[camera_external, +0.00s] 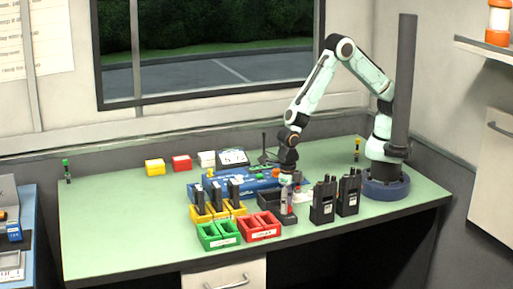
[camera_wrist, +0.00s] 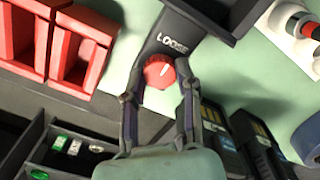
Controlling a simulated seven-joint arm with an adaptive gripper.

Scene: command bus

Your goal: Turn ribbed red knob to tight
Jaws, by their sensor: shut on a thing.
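The ribbed red knob (camera_wrist: 158,71) shows in the wrist view, set on a dark plate marked LOOSE (camera_wrist: 171,42). Its white pointer line points up toward that word, slightly right. The word tight is not visible. My gripper (camera_wrist: 159,78) is shut on the red knob, with one finger on its left side and one on its right. In the external view my gripper (camera_external: 287,179) points down over the right part of the table's equipment, and the knob cannot be made out there.
Red bins (camera_wrist: 75,55) stand left of the knob in the wrist view. A dark tray (camera_wrist: 70,150) with small parts lies lower left. Black radios (camera_external: 323,200) stand close to the right of my gripper. The front left of the green table (camera_external: 120,225) is clear.

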